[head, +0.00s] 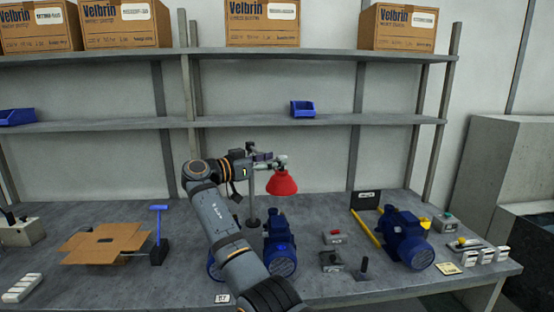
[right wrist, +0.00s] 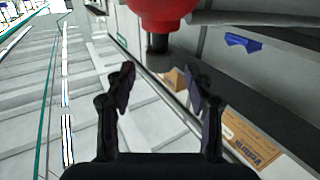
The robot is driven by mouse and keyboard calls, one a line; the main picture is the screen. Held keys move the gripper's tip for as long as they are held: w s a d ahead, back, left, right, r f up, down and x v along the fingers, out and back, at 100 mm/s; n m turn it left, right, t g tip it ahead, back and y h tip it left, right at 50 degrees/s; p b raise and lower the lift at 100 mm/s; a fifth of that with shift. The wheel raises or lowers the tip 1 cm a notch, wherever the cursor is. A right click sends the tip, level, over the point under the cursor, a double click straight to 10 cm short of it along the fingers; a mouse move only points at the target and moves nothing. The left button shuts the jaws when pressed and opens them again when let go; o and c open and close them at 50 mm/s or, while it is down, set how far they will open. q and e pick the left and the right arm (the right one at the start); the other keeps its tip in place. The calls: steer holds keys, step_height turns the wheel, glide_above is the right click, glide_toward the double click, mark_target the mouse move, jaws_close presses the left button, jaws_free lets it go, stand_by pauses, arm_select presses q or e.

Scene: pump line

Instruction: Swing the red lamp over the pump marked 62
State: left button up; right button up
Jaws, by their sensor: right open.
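My right gripper (head: 268,158) is open beside the lamp's head, just up and left of the shade; contact cannot be told. Its two fingers are apart and empty in the right wrist view (right wrist: 163,92). A blue pump (head: 281,246) stands below the lamp. Another blue pump (head: 214,268) is mostly hidden behind my arm. A third blue pump (head: 405,240) stands at right. I cannot read a 62 anywhere.
A small tag (head: 222,299) at the bench front seems to read 57. A yellowish plate (head: 449,269) lies by the right pump. A flattened carton (head: 103,243) and a blue-handled tool (head: 158,232) are at left. Shelves with boxes (head: 262,24) stand behind.

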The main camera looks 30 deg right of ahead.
steer(key=a, duration=1)
steer(key=shift+s, duration=0.35)
